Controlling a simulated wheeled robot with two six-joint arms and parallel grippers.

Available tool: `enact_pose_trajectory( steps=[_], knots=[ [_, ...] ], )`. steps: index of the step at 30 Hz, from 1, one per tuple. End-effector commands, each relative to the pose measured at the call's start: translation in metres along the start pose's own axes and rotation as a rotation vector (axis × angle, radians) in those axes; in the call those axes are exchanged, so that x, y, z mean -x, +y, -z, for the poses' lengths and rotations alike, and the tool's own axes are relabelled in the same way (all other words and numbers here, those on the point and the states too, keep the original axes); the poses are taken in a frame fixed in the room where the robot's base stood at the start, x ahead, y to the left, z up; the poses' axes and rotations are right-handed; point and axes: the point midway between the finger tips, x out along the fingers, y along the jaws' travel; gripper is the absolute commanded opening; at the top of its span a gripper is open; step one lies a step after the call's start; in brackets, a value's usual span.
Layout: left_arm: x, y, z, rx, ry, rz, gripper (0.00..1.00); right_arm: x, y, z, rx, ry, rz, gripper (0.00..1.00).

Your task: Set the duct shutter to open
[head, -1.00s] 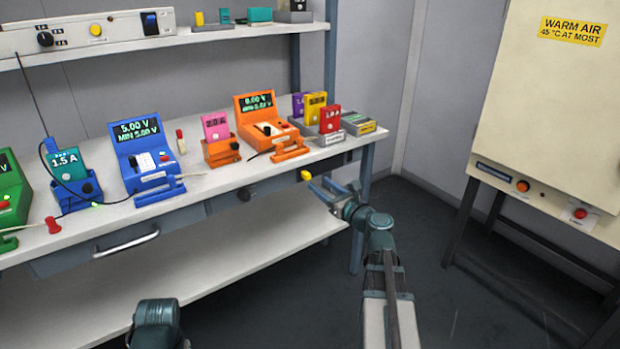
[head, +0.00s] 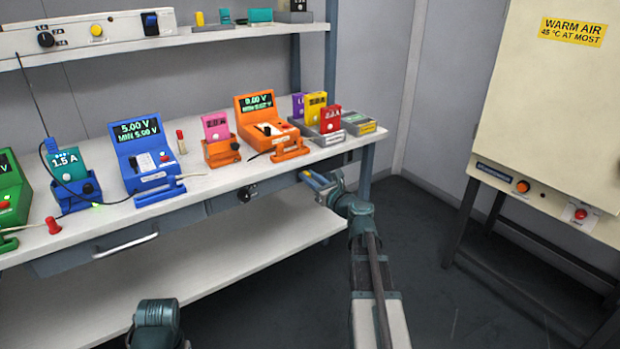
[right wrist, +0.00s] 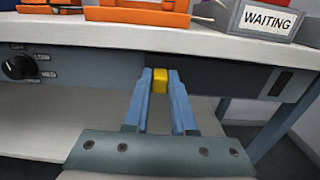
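The duct shutter shows as a dark slot (right wrist: 225,80) in the bench's front apron, with a yellow knob (right wrist: 159,80) on it. The knob also shows in the head view (head: 320,178). My right gripper (right wrist: 161,82) has its two blue fingers on either side of the knob, close against it, and looks shut on it. In the head view the right gripper (head: 321,178) is at the apron, right of the black dial. Any open or closed marks by the slot are hidden or too small to read. My left gripper is out of view.
A black rotary dial (right wrist: 18,67) sits on the apron to the left. Above it on the bench are an orange meter (head: 264,120), a pink cell (head: 215,126) and a "WAITING" tray (right wrist: 265,18). A warm-air cabinet (head: 545,120) stands at right, with free floor between.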

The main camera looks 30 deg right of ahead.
Motion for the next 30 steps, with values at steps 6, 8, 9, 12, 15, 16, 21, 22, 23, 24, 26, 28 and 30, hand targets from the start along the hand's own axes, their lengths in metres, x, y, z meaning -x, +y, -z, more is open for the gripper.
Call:
enact_pose_trajectory(
  steps=[6, 8, 9, 12, 15, 16, 21, 22, 23, 24, 26, 28, 30],
  knots=[
    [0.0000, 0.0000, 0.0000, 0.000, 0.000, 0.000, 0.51, 0.0001, -0.0001, 0.0000, 0.000, 0.000, 0.000, 0.00],
    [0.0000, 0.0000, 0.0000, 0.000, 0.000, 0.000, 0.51, 0.0001, -0.0001, 0.0000, 0.000, 0.000, 0.000, 0.00],
    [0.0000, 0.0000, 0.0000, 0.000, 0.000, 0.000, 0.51, 0.0001, -0.0001, 0.0000, 0.000, 0.000, 0.000, 0.00],
    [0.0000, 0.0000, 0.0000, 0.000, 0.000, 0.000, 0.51, 0.0002, -0.0001, 0.0000, 0.000, 0.000, 0.000, 0.00],
    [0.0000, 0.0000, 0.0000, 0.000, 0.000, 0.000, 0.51, 0.0002, -0.0001, 0.0000, 0.000, 0.000, 0.000, 0.00],
    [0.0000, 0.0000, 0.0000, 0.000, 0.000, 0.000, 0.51, 0.0002, -0.0001, 0.0000, 0.000, 0.000, 0.000, 0.00],
    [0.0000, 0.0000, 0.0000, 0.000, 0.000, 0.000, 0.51, 0.0002, -0.0001, 0.0000, 0.000, 0.000, 0.000, 0.00],
    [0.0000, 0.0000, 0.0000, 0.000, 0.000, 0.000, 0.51, 0.0002, -0.0001, 0.0000, 0.000, 0.000, 0.000, 0.00],
    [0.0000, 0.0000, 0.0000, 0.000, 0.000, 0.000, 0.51, 0.0002, -0.0001, 0.0000, 0.000, 0.000, 0.000, 0.00],
    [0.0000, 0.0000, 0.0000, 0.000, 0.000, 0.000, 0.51, 0.0002, -0.0001, 0.0000, 0.000, 0.000, 0.000, 0.00],
    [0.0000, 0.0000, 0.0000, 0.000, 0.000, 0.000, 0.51, 0.0002, -0.0001, 0.0000, 0.000, 0.000, 0.000, 0.00],
    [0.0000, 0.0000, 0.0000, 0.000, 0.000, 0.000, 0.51, 0.0002, -0.0001, 0.0000, 0.000, 0.000, 0.000, 0.00],
    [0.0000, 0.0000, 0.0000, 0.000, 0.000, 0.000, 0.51, 0.0002, -0.0001, 0.0000, 0.000, 0.000, 0.000, 0.00]
  ],
)
